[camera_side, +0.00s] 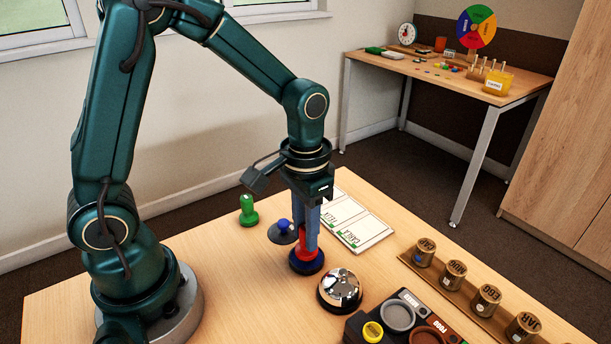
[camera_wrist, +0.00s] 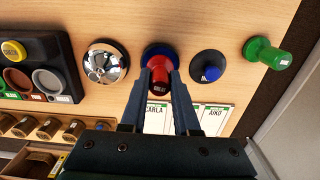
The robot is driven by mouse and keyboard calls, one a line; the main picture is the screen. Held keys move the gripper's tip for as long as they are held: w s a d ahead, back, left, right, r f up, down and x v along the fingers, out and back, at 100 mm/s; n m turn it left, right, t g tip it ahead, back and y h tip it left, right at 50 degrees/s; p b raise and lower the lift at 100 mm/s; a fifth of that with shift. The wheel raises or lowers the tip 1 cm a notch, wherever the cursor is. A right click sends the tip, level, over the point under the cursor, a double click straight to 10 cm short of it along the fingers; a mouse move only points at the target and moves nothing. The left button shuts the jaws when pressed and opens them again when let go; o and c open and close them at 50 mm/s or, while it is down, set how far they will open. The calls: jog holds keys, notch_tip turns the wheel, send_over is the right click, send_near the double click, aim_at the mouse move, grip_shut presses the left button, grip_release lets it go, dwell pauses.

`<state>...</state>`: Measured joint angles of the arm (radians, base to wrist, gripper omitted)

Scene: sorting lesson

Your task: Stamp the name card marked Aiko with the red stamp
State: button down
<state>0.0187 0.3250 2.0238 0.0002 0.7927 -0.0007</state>
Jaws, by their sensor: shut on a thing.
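The red stamp (camera_side: 306,247) is upright between the fingers of my gripper (camera_side: 306,238), which is shut on it. In the wrist view the red stamp (camera_wrist: 159,76) shows between the fingertips, over a dark blue round base (camera_wrist: 152,54). I cannot tell whether stamp and base touch. The white card marked Aiko (camera_wrist: 213,120) lies at the lower right of the stamp in the wrist view, beside a card marked Carla (camera_wrist: 154,107). My right finger partly hides the cards there. In the side view the white cards (camera_side: 345,216) lie behind and right of my gripper.
A blue-handled stamp (camera_side: 283,228) on a dark disc and a green stamp (camera_side: 248,212) stand left of my gripper. A silver bell (camera_side: 340,290) is close in front. A dark tray (camera_side: 362,326) and a rack of labelled cylinders (camera_side: 443,289) occupy the right side.

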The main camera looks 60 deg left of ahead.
jog(key=shift+f, duration=0.6)
dwell(1.4)
jog(key=shift+r, duration=3.55)
